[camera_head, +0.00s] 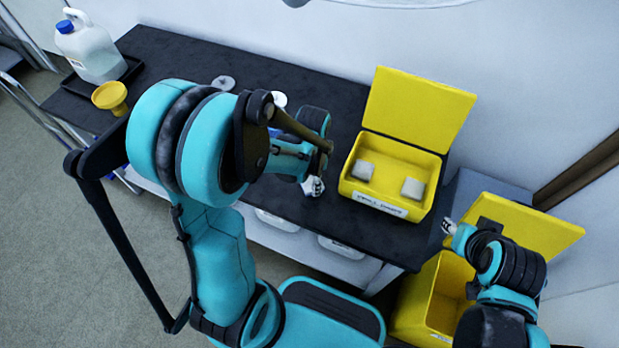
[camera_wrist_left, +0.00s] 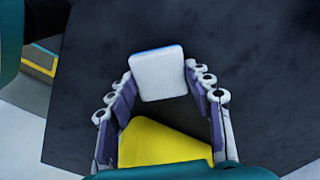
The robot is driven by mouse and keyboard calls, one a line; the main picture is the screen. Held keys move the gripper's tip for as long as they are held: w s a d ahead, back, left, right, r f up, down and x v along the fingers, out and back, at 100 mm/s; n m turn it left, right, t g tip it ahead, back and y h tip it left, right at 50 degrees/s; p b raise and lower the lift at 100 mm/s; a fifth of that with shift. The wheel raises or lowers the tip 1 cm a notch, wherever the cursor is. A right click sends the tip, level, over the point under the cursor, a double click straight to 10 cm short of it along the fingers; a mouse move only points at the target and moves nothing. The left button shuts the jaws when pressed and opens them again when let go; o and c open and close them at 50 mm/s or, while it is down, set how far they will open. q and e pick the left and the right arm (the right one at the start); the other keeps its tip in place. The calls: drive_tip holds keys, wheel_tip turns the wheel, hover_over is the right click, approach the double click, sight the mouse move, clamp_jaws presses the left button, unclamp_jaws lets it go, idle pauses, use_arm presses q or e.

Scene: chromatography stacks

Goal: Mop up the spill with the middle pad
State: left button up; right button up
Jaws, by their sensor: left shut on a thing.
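My left gripper (camera_head: 314,187) is low over the dark bench, left of the open yellow pad box. In the left wrist view its fingers (camera_wrist_left: 160,88) are shut on a pale grey square pad (camera_wrist_left: 158,72). The yellow pad box (camera_head: 405,157) has its lid up. Inside are a left pad (camera_head: 363,170) and a right pad (camera_head: 412,188), with a gap between them. No spill can be made out; my left arm hides part of the bench. My right gripper (camera_head: 449,226) is near the bench's right end, its fingers too small to judge.
A yellow bin (camera_head: 429,300) with a raised lid stands off the bench's right end. A white jug (camera_head: 92,53) in a black tray and a yellow funnel (camera_head: 110,97) are at the left. A grey disc (camera_head: 223,82) lies at the back. A yellow surface (camera_wrist_left: 162,145) shows below the pad.

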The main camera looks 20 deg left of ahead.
use_arm(q)
drive_tip(key=shift+s+a, duration=0.1)
drive_tip(key=shift+s+a, duration=0.95)
drive_tip(key=shift+w, duration=0.15)
drive_tip(key=shift+w, duration=1.9)
drive_tip(key=shift+s, duration=0.15)
drive_tip(key=shift+s, duration=0.9)
